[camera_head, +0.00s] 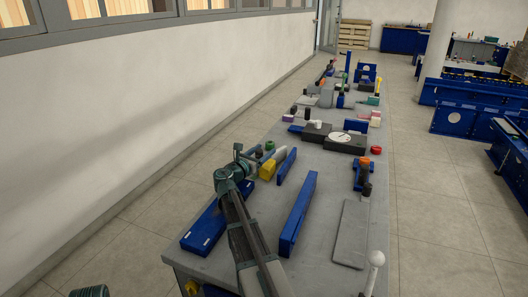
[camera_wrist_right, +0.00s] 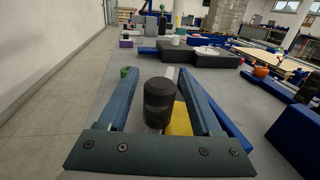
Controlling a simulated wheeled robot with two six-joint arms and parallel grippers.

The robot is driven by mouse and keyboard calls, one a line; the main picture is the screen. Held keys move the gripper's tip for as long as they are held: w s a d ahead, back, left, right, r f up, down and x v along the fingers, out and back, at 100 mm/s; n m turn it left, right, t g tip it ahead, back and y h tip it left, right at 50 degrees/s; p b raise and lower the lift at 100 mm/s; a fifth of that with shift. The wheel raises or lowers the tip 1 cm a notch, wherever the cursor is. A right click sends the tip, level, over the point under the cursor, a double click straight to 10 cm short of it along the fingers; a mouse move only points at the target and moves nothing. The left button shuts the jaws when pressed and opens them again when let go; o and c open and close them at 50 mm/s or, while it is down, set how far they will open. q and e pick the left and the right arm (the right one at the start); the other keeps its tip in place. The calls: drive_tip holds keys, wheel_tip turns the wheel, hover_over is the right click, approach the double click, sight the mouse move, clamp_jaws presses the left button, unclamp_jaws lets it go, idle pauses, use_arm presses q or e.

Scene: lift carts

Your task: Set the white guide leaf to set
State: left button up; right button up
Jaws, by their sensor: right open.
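I cannot pick out a white guide leaf for certain. My right gripper (camera_head: 247,157) is over the left side of the long grey table (camera_head: 325,215), among small parts. In the right wrist view its two fingers (camera_wrist_right: 158,75) are apart. A black-capped cylinder (camera_wrist_right: 159,98) stands between them in the picture; contact cannot be told. A yellow block (camera_wrist_right: 180,119) is partly hidden behind the cylinder and right finger; it also shows in the head view (camera_head: 267,169). A pale strip (camera_wrist_right: 169,73) shows just behind the cylinder. My left gripper is out of view.
Blue upright bars (camera_head: 299,213) and a long blue block (camera_head: 205,230) flank my right arm. A grey plate (camera_head: 351,235) and a white ball knob (camera_head: 376,258) are at the table's right. Black blocks with a white dial (camera_head: 342,137) stand beyond. A wall runs along the left.

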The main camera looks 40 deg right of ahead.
drive_tip(key=v, duration=1.3)
drive_tip(key=shift+a, duration=0.15)
drive_tip(key=shift+r, duration=0.1)
